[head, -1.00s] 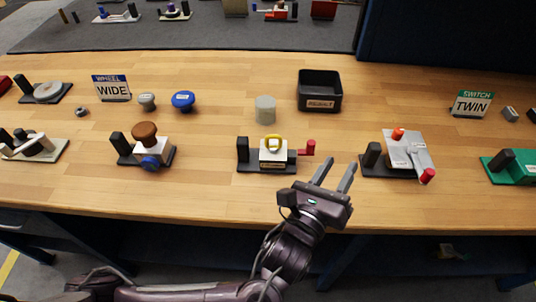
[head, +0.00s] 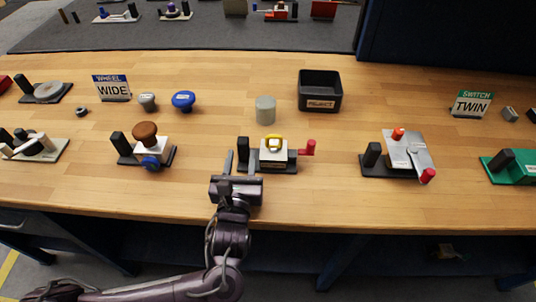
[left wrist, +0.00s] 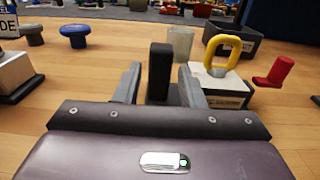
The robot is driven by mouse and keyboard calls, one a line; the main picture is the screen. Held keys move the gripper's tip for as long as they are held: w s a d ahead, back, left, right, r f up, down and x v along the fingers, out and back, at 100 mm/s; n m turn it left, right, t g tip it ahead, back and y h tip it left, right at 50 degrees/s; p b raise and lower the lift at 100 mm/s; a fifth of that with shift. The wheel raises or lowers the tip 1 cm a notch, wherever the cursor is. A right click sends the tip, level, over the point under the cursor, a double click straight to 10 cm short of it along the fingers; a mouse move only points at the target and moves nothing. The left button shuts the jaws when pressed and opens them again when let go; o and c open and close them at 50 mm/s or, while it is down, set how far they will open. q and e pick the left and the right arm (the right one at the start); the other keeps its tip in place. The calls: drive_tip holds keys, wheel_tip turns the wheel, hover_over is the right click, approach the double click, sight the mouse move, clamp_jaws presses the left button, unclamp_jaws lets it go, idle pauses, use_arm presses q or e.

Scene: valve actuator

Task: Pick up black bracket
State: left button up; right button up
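The black bracket (head: 243,144) stands on the table near its front edge, its upright post at the left end of a dark base. A white block with a yellow ring (head: 273,145) and a red handle (head: 308,147) are to the post's right. My left gripper (head: 241,157) is open, its fingers pointing away toward the post. In the left wrist view the black post (left wrist: 160,72) shows between the two fingertips (left wrist: 160,82), with a gap on each side. The post's lower part is hidden by the gripper. My right gripper is not in view.
A fixture with a brown knob (head: 145,133) stands to the left, and one with a tilted metal plate (head: 408,152) to the right. Behind are a grey cylinder (head: 265,109) and a black REJECT bin (head: 320,91). Bare tabletop lies between the fixtures.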

sight(244, 139)
use_arm(q)
drive_tip(key=w, duration=0.6)
drive_tip(key=shift+w, duration=0.35)
drive_tip(key=shift+s, duration=0.1)
clamp_jaws()
drive_tip(key=shift+r, duration=0.1)
